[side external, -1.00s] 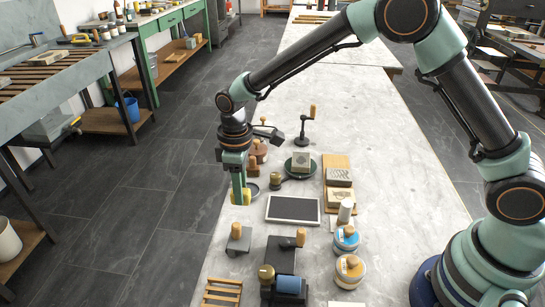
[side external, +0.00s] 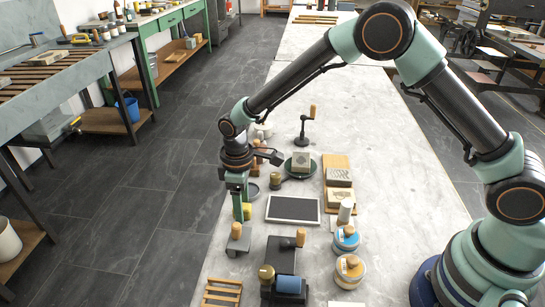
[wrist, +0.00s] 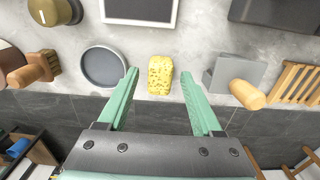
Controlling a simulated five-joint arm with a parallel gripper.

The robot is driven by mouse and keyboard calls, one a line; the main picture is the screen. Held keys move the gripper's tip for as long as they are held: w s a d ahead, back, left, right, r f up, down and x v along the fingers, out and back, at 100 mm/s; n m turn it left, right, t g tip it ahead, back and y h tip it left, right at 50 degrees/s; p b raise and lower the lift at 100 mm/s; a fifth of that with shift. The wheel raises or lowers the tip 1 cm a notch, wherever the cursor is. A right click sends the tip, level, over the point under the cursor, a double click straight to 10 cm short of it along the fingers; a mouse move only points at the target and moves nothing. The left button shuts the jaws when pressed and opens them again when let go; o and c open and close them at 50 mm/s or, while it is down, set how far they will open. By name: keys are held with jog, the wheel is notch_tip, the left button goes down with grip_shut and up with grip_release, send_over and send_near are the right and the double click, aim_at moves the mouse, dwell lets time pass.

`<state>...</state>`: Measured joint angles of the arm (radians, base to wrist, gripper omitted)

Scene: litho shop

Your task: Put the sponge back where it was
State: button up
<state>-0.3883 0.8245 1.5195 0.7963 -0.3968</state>
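The yellow speckled sponge (wrist: 160,76) lies on the grey stone table (side external: 330,110) near its edge. In the wrist view it sits between a shallow round dish (wrist: 104,66) and a grey block with a wooden knob (wrist: 238,74), apart from both. My gripper (wrist: 159,73) is open, with a finger on each side of the sponge and a gap on both sides. In the side view my gripper (side external: 238,217) is low at the table's left edge and partly hides the sponge (side external: 247,211). The dish (side external: 251,190) shows just behind, empty in the wrist view.
A framed slate (side external: 292,209) lies right of the sponge. A wood-handled tool (wrist: 33,71) and a brass-coloured knob (wrist: 51,9) are beyond the dish. A slatted wooden rack (wrist: 296,84) is past the grey block. Open floor lies beyond the table edge.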

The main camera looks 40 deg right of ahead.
jog(key=s+d+r+m+t, duration=0.1)
jog(key=d+r, duration=0.2)
jog(key=r, duration=0.6)
jog(key=s+d+r+m, duration=0.1)
jog(key=d+r, duration=0.1)
jog(key=r, duration=0.7)
jog(key=s+d+r+m+t, duration=0.2)
jog(key=s+d+m, duration=0.1)
jog(key=s+d, duration=0.3)
jog(key=s+d+r+m+t, duration=0.2)
jog(key=s+d+r+m, duration=0.1)
jog(key=s+d, duration=0.4)
jog(key=shift+s+r+m+t, duration=0.3)
jog(key=shift+s+m, duration=0.1)
jog(key=shift+m, duration=0.1)
